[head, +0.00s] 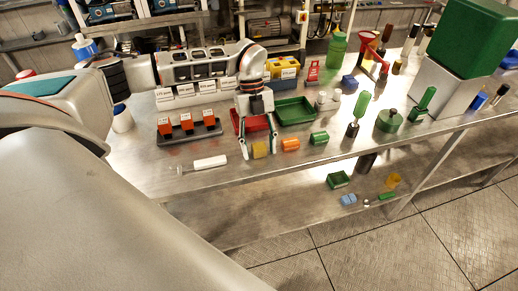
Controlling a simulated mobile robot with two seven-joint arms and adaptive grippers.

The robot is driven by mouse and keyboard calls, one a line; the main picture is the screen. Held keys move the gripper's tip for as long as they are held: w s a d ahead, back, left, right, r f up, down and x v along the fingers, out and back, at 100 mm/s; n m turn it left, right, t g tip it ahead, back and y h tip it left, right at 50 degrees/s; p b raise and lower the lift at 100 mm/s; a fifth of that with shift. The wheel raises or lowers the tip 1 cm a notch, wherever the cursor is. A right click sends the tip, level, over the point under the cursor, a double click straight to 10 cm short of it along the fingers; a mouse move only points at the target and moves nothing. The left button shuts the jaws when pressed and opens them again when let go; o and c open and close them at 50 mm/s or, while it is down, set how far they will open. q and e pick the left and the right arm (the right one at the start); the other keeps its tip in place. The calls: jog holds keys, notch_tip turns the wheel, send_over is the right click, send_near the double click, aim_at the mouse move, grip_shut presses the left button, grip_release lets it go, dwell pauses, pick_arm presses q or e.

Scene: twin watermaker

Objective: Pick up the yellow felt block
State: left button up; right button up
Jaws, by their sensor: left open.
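The yellow felt block (260,150) lies on the metal bench near its front edge. My left gripper (260,154) reaches down over it with its two fingers spread. One finger is on each side of the block in the picture, and the gripper is open. I cannot tell whether either finger touches the block. My right gripper is not in view.
An orange block (290,145) and a green block (319,138) lie to the right. Behind are a red tray (238,123) and a green tray (294,104). A white cylinder (210,162) lies left. A rack (189,134) holds orange blocks.

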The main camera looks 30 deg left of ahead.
aim_at(260, 146)
pick_arm(q)
jog(key=c, duration=1)
jog(key=shift+r, duration=0.1)
notch_tip(260, 146, up, 20)
jog(key=shift+f, duration=0.1)
jog(key=shift+o, duration=0.9)
jog(key=shift+c, duration=1.4)
jog(key=shift+d, duration=0.1)
